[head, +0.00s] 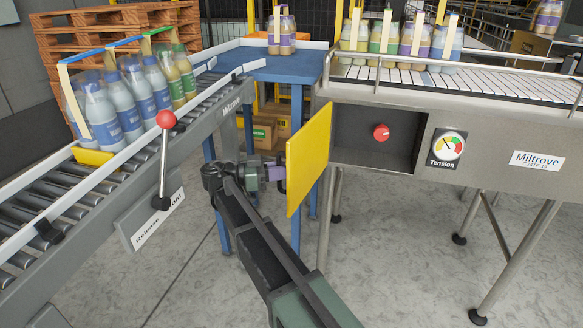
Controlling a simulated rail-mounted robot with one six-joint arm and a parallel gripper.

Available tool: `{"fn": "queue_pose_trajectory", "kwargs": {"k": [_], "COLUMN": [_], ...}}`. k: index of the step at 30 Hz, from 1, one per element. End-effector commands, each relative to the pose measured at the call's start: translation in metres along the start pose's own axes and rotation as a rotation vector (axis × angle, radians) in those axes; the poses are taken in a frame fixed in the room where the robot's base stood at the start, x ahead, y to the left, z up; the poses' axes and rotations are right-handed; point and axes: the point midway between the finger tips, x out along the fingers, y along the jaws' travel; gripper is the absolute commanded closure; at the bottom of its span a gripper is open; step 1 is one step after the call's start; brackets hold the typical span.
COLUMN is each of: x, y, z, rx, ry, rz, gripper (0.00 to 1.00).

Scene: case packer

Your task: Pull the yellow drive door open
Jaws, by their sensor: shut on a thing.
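The yellow drive door (310,158) stands swung out from the left side of a dark recess (350,135) in the steel conveyor's side panel. The recess is open to view, with a red round knob (381,132) inside it. My gripper (275,173) is at the left, outer face of the door and is shut on it. The exact spot it grips, likely a handle, is mostly hidden by the fingers. My arm reaches up to it from the bottom of the picture.
A roller conveyor (70,215) with bottle packs runs at left, with a red-knobbed lever (165,150) near my arm. A tension gauge (447,146) sits right of the recess. Blue table legs (297,120) stand behind the door. Floor ahead is clear.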

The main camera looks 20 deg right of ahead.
Motion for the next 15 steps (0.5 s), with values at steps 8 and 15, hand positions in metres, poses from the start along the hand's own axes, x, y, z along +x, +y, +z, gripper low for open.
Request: {"fn": "queue_pose_trajectory", "kwargs": {"k": [8, 15], "x": [-0.0070, -0.0067], "y": [0.0010, 0.0007], "z": [-0.0006, -0.0007], "rx": [-0.002, -0.002], "ry": [0.002, 0.002], "rz": [0.000, -0.001], "gripper": [1.00, 1.00]}}
